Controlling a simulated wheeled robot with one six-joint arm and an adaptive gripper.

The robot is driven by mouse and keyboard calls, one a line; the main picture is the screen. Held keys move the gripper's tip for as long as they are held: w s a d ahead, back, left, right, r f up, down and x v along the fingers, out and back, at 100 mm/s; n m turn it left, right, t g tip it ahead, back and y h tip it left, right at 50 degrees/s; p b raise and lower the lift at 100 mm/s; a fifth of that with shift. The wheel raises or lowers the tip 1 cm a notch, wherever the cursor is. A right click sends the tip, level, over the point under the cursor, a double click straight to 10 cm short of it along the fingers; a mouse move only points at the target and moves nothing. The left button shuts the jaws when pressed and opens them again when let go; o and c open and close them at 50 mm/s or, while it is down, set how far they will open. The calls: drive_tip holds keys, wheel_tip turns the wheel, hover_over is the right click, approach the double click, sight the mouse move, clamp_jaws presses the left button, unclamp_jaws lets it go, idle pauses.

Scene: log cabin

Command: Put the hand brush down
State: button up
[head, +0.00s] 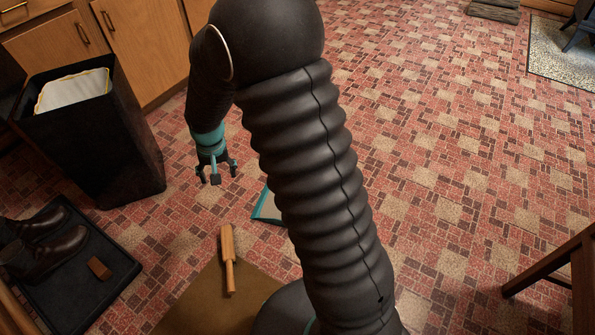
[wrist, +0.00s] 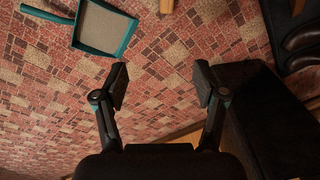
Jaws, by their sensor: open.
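The hand brush (head: 228,257), light wood with a long handle, lies on the floor at the lower left of the head view, partly over a brown mat. Its end also shows at the top edge of the wrist view (wrist: 166,5). My gripper (head: 217,177) is above the floor beyond the brush in the head view, apart from it. In the wrist view my gripper (wrist: 161,82) has its fingers spread wide with nothing between them. Which way the brush's bristles face cannot be told.
A teal dustpan (head: 266,207) lies right of the brush, partly hidden by my arm. A tall black bin (head: 125,150) stands left. A black tray (head: 105,262) holds dark shoes and a small brown block. The brown mat (head: 195,305) is nearby. Open floor extends right.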

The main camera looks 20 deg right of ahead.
drive_tip(key=s+d+r+t, duration=0.2)
drive_tip(key=s+d+r, duration=0.2)
drive_tip(key=s+r, duration=0.55)
drive_tip(key=s+d+r+t, duration=0.1)
drive_tip(key=s+d+r, duration=0.4)
drive_tip(key=s+r, duration=0.45)
drive_tip(key=s+d+r+n+t, duration=0.1)
drive_tip(key=s+d+r, duration=0.1)
drive_tip(key=s, duration=0.5)
drive_tip(key=shift+s+r+n+h, duration=0.3)
drive_tip(key=shift+r+n, duration=0.1)
drive_tip(key=shift+r, duration=0.35)
drive_tip(key=shift+d, duration=0.1)
